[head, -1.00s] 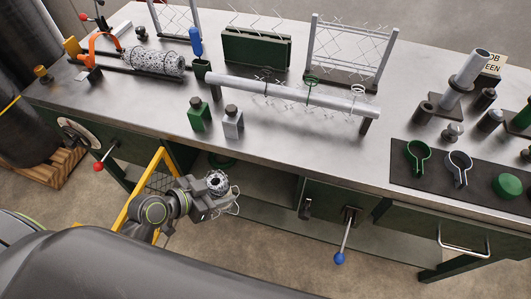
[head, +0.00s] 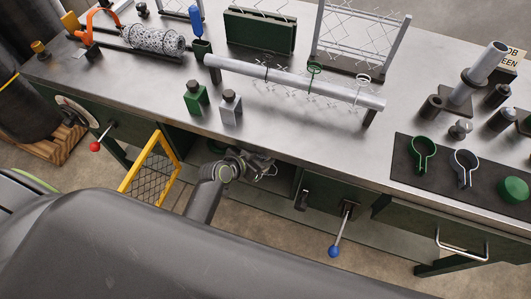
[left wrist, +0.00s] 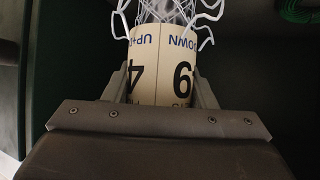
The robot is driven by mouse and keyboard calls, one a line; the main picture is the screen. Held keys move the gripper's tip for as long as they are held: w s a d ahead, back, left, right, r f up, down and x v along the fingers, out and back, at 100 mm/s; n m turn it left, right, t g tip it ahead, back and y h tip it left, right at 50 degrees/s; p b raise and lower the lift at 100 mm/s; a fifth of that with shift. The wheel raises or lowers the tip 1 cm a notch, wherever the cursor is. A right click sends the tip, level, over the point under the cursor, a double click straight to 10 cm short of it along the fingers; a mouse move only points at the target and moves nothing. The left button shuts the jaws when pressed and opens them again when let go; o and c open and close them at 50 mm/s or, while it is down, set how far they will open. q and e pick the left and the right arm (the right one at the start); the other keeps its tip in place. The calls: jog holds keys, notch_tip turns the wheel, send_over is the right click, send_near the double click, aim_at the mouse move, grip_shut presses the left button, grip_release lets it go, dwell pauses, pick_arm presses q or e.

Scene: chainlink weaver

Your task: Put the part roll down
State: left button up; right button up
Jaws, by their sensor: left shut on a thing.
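The part roll (left wrist: 160,65) shows in the left wrist view as a cream-banded cylinder of pale wire with large printed numbers and the words UP and DOWN. Loose wire loops stick out of its far end. My left gripper (left wrist: 160,88) is shut on the band, one finger on each side. In the head view my left gripper (head: 262,164) is at the opening under the bench's front edge, below the bench top. The roll is mostly hidden there; only bits of wire show beside the gripper. Whether it touches a surface cannot be told. My right gripper is out of view.
The steel bench top (head: 300,140) overhangs the opening. A yellow mesh door (head: 152,172) stands open on the left. A blue-knobbed lever (head: 338,235) hangs to the right. A green coil (left wrist: 300,10) lies in the dark space, at the wrist view's top right.

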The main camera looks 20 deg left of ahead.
pick_arm(q)
jog(key=shift+w+d, duration=0.25)
jog(key=shift+w, duration=0.3)
jog(key=shift+w+d, duration=0.2)
jog(key=shift+w, duration=0.35)
jog(key=shift+w+f, duration=0.1)
jog(key=shift+f, duration=1.7)
jog(key=shift+f, duration=0.15)
jog(key=o, duration=1.2)
